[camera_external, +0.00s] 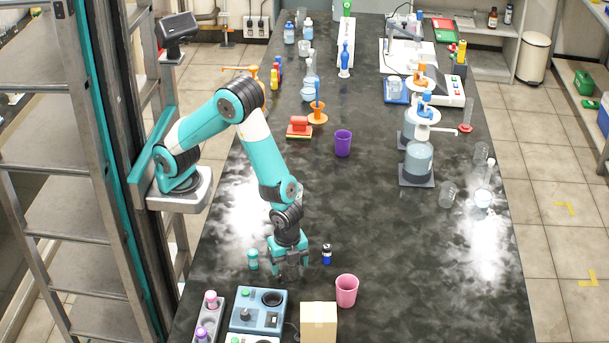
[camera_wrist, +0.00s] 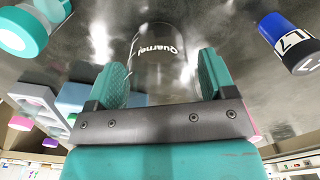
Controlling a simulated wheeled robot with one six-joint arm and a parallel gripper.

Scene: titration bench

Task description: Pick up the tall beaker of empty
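A clear glass beaker (camera_wrist: 158,55) with white lettering like "Quarnel" stands between the fingers of my gripper (camera_wrist: 163,80) in the wrist view. No liquid shows in it. The fingers are wide apart, one on each side of the glass; I cannot tell whether either touches it. In the external view my gripper (camera_external: 290,262) points down, low over the near left part of the bench. The glass there is too faint and covered to make out.
A teal-capped vial (camera_external: 252,260) stands close left of my gripper, and a blue vial (camera_external: 327,254) close right. A pink cup (camera_external: 346,291), a cardboard box (camera_external: 318,322) and a blue device (camera_external: 257,311) stand nearer the front.

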